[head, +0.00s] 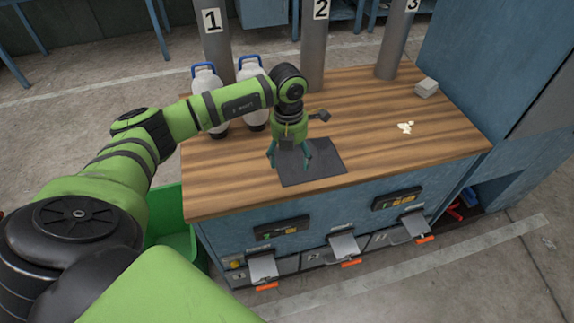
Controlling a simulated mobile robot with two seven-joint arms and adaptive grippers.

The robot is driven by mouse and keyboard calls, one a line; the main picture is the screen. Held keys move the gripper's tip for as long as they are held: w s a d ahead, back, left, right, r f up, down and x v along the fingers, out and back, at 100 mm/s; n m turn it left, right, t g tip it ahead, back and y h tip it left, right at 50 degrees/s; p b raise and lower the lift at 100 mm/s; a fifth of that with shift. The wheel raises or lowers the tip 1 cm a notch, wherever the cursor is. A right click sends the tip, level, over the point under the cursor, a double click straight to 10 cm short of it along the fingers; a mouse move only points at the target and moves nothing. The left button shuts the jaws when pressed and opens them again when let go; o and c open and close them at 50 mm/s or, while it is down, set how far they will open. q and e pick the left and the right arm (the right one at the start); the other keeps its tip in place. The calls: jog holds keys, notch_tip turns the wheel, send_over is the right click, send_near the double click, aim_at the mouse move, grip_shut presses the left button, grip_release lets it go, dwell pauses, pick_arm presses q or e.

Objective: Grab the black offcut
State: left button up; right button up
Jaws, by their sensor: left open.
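The black offcut (325,160) looks like a flat, dark, roughly square sheet lying on the wooden bench top near its front edge. My left gripper (290,163) points down over the left part of the sheet. Its fingers are spread and nothing shows between them. The gripper hides part of the sheet's left side; I cannot tell whether the fingertips touch it. My right gripper is not in view.
Two white jugs with blue handles (253,95) stand behind my left forearm. Numbered grey posts (314,60) rise at the back. A small grey block (426,88) and pale scraps (405,128) lie at the right. A green bin (172,222) stands left of the bench.

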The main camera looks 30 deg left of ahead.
aim_at(287, 185)
pick_arm(q)
jog(key=f+b, duration=0.2)
jog(key=f, duration=0.1)
jog(key=f+b, duration=0.5)
jog(key=f, duration=0.1)
jog(key=shift+a+f, duration=0.4)
jog(key=shift+f+b, duration=0.3)
jog(key=shift+b, duration=0.1)
jog(key=shift+s, duration=0.2)
jog(key=c, duration=1.1)
jog(key=shift+s+d+f, duration=0.1)
jog(key=shift+s+f, duration=0.05)
grip_shut()
notch_tip(287, 185, up, 12)
jog(key=p, duration=0.8)
jog(key=shift+w+p, duration=0.25)
jog(key=shift+p, duration=0.05)
